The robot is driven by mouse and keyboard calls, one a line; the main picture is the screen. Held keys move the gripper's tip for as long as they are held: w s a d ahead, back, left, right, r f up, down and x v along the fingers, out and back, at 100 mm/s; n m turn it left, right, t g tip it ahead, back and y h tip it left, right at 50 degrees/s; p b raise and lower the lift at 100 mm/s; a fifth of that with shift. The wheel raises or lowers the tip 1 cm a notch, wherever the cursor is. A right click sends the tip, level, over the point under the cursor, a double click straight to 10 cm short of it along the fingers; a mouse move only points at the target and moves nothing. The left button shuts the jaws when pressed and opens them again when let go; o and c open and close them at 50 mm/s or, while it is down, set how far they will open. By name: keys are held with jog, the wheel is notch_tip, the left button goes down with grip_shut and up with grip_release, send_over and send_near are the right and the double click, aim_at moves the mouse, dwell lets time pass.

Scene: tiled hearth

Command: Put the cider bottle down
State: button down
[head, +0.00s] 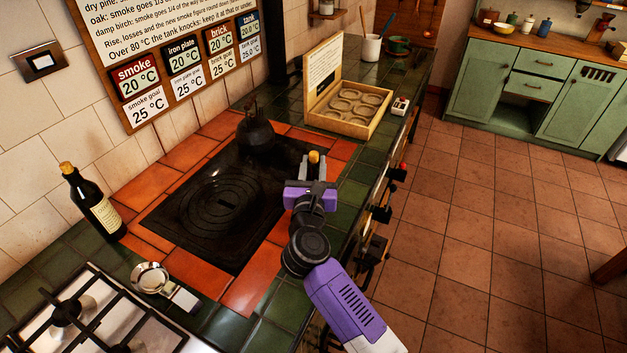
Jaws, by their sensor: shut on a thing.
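My gripper (312,172) is over the right edge of the black hotplate (200,205), near its far right corner. A second dark bottle (92,203) with a tan stopper and pale label stands upright at the left, by the wall.
A black kettle (255,130) stands at the hotplate's far end. A wooden box (345,118) with round recesses is open beyond my gripper. A gas hob (75,310) and small metal pan (150,278) are front left. Orange tiles border the hotplate; its middle is bare.

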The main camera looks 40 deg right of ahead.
aim_at(313, 179)
jog(key=shift+f, duration=2.25)
jog(key=shift+f+b, duration=0.1)
jog(key=shift+b, duration=0.25)
jog(key=shift+f, duration=0.15)
jog(key=c, duration=1.1)
grip_release()
